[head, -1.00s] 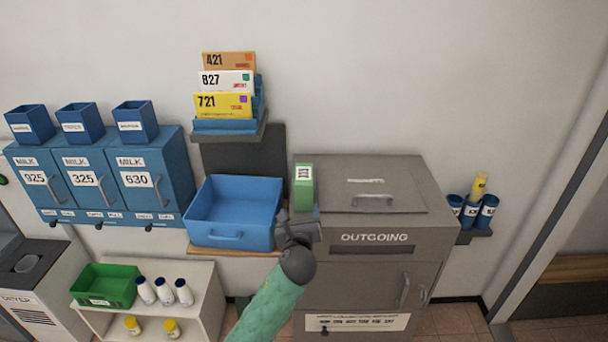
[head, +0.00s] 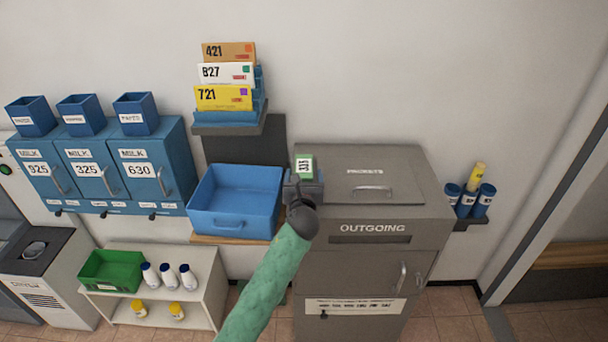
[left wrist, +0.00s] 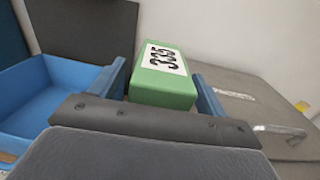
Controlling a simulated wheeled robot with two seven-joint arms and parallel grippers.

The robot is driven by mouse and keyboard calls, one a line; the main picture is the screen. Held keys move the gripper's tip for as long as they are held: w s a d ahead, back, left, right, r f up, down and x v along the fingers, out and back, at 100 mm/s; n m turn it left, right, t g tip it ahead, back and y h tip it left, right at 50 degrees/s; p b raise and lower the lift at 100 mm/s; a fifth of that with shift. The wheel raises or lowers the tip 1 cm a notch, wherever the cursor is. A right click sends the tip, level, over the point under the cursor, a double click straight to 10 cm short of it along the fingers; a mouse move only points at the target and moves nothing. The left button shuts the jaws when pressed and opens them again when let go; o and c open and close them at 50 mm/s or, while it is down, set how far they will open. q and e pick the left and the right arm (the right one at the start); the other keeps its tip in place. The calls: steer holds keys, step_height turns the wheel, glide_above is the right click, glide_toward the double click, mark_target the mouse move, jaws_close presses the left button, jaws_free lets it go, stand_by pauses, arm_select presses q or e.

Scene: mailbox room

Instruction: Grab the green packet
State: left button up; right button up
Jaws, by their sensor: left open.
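The green packet (head: 304,163) stands on the left part of the grey outgoing box's top, with a white label. In the left wrist view the packet (left wrist: 164,84) shows its label "335" and sits between the two blue fingers. My left gripper (left wrist: 166,86) is open, with one finger on each side of the packet; I cannot tell whether either touches it. In the head view the left gripper (head: 304,180) covers the packet's lower part. My right gripper is not in view.
A blue tray (head: 218,222) is close on the left of the gripper. The outgoing box (head: 400,206) has a lid with a handle on its right. A letter rack (head: 228,117) with several numbered envelopes hangs above. Blue mailboxes (head: 100,170) stand at the left.

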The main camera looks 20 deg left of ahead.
arm_select(q)
steer(key=shift+w+a+r, duration=0.15)
steer(key=shift+w+r, duration=0.05)
steer(key=shift+w, duration=0.35)
steer(key=shift+w+a+f, duration=0.15)
steer(key=shift+w+f, duration=0.05)
steer(key=shift+w, duration=0.15)
steer(key=c, duration=1.2)
steer(key=shift+r, duration=0.1)
